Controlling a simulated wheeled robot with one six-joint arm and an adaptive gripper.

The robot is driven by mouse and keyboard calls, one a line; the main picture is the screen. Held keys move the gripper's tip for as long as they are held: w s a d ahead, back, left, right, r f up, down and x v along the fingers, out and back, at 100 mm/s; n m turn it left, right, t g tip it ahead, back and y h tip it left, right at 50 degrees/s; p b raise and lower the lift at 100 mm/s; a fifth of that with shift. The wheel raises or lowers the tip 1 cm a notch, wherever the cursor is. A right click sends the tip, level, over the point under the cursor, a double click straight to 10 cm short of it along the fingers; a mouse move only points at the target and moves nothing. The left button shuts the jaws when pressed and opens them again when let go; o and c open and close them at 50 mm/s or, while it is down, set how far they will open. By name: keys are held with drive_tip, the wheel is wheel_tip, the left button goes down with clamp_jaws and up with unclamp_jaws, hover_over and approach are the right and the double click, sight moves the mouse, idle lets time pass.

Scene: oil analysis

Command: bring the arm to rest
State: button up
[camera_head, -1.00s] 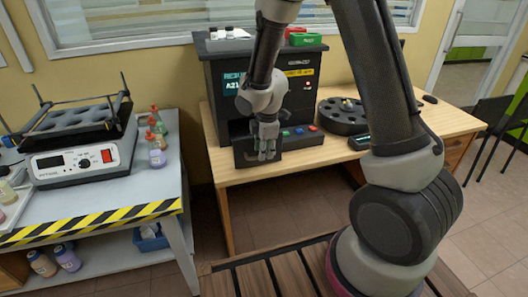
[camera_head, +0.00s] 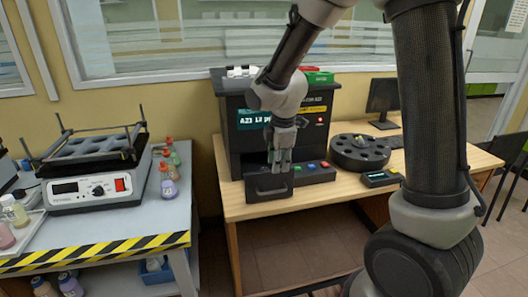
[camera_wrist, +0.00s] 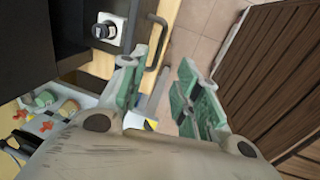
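My gripper (camera_head: 281,165) hangs pointing down in front of the dark analyzer (camera_head: 228,130), just above its small front drawer (camera_head: 268,190). In the wrist view my gripper (camera_wrist: 160,85) has its two green-padded fingers apart, with nothing between them. The drawer's bar handle (camera_wrist: 157,42) is close beside the fingers; I see no grip on it. A black-capped container (camera_wrist: 105,30) in a white square holder shows beside the handle. My arm is bent, with its forearm reaching down toward the analyzer.
The analyzer stands on a wooden desk (camera_head: 320,192) with a round black carousel (camera_head: 358,152), a small dark device (camera_head: 380,179) and a monitor (camera_head: 384,97). At left, a grey bench (camera_head: 125,215) holds a shaker (camera_head: 90,185) and several bottles. Floor shows between them.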

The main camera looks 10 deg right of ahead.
drive_tip(key=s+d+r+m, duration=0.5)
drive_tip(key=s+m, duration=0.1)
drive_tip(key=s, duration=0.2)
drive_tip(key=s+d+r+m+t, duration=0.1)
drive_tip(key=s+d+r+m, duration=0.3)
drive_tip(key=s+r+m, duration=0.2)
drive_tip(key=s+d+r+m+t, duration=0.1)
drive_tip(key=s+d+r+m, duration=0.4)
drive_tip(key=s, duration=0.5)
drive_tip(key=shift+s+d+r+m, duration=0.15)
drive_tip(key=shift+s+d+m, duration=0.15)
drive_tip(key=shift+m, duration=0.2)
